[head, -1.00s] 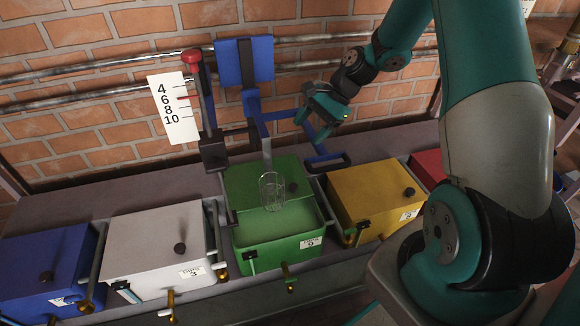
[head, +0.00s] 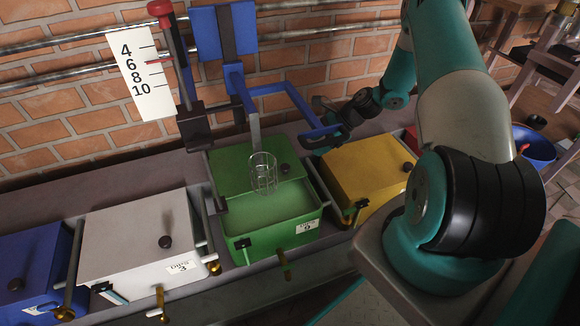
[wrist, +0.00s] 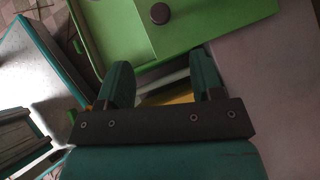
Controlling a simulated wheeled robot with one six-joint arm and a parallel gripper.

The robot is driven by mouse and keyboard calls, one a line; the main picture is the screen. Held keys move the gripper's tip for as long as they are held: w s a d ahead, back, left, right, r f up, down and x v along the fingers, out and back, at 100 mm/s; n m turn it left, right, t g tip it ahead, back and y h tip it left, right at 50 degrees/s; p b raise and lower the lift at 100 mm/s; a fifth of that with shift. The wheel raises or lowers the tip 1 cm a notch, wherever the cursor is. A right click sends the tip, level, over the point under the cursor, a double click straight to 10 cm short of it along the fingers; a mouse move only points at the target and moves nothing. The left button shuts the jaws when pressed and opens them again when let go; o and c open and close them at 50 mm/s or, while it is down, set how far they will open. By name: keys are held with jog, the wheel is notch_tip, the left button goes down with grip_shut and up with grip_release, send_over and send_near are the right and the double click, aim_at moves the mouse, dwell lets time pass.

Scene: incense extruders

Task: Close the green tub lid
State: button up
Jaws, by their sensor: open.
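The green tub (head: 275,227) stands mid-row in the head view. Its green lid (head: 240,168), with a dark knob (head: 284,168), covers the back part; the front part shows a lighter green interior. A clear glass (head: 263,174) appears over the lid's front edge. My gripper (head: 331,116) is to the right of the lid, behind the yellow tub and close to the blue bar; whether it touches the bar is unclear. In the wrist view my gripper (wrist: 163,80) is open with nothing between its fingertips, and the green lid (wrist: 205,22) and its knob (wrist: 160,13) lie just beyond.
A blue lever frame (head: 285,88) rises behind the green tub, beside a red-knobbed lever (head: 160,10) and a numbered scale (head: 140,75). The yellow tub (head: 365,172) stands right, the white tub (head: 135,235) and blue tub (head: 30,255) left. A brick wall is behind.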

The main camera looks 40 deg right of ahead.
aim_at(286, 166)
jog(key=b+x, duration=0.3)
jog(key=x, duration=0.9)
jog(key=shift+b, duration=0.35)
